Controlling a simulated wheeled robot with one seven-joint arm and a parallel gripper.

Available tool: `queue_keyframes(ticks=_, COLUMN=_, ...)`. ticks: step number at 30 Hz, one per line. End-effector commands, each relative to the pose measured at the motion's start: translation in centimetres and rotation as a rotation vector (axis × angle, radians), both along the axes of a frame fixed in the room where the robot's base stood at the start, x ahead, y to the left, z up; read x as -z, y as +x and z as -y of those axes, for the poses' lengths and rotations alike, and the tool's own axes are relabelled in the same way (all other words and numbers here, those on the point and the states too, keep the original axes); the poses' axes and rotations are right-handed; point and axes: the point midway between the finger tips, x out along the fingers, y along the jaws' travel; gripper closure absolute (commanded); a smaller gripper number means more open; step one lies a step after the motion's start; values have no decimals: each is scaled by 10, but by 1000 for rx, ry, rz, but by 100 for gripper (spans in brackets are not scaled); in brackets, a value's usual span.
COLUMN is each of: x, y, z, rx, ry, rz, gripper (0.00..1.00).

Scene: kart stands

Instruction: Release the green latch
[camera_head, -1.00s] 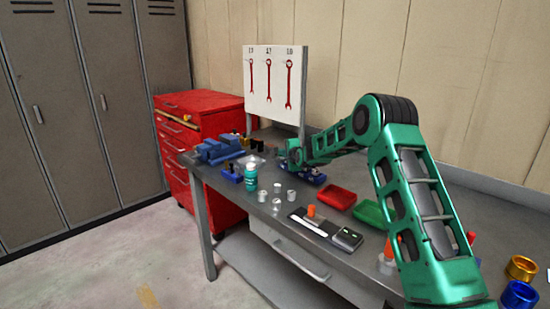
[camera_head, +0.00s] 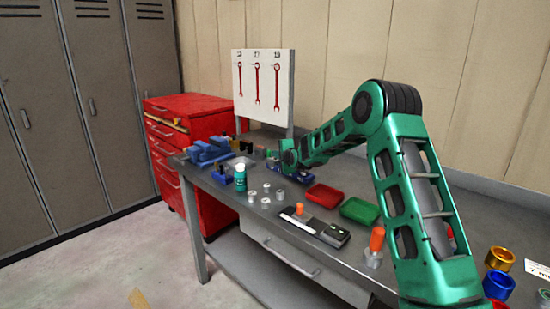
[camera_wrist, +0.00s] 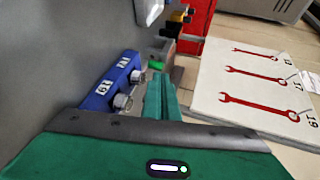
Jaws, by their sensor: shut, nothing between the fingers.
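A small bright green piece (camera_wrist: 155,64), which looks like the green latch, sits beside a grey-brown block (camera_wrist: 166,50) in the wrist view. It is just beyond my fingertips; whether they touch it I cannot tell. My gripper (camera_wrist: 159,82) has its teal fingers together with nothing between them. In the head view my gripper (camera_head: 285,158) is low over the far part of the bench, and the latch cannot be made out there.
A blue block (camera_wrist: 110,82) with number labels and metal rings lies close left of my fingers. The wrench board (camera_head: 263,85) stands behind the bench (camera_head: 400,215). Red (camera_head: 324,195) and green (camera_head: 360,210) trays, small metal cups and a teal bottle (camera_head: 240,178) are nearby.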

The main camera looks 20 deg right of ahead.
Motion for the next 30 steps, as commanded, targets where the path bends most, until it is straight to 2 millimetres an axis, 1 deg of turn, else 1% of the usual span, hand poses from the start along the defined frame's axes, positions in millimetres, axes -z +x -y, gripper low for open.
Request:
queue_keyframes(ticks=3, x=-5, y=-11, z=0, rx=-1, ry=-1, rz=-1, gripper=100)
queue_keyframes(ticks=6, x=-7, y=-16, z=0, rx=-1, ry=-1, rz=-1, gripper=100)
queue_keyframes(ticks=19, x=-9, y=-20, z=2, rx=-1, ry=-2, rz=-2, gripper=100)
queue_keyframes(ticks=22, x=-11, y=-27, z=6, rx=-4, ry=-31, rz=-19, gripper=100)
queue_keyframes(ticks=23, x=-13, y=-31, z=8, rx=-8, ry=-51, rz=-29, gripper=100)
queue_keyframes(ticks=26, x=-20, y=-55, z=21, rx=-21, ry=-145, rz=-88, gripper=100)
queue_keyframes(ticks=29, x=-27, y=-92, z=41, rx=-43, ry=-271, rz=-176, gripper=100)
queue_keyframes(ticks=30, x=-29, y=-109, z=49, rx=-54, ry=-320, rz=-215, gripper=100)
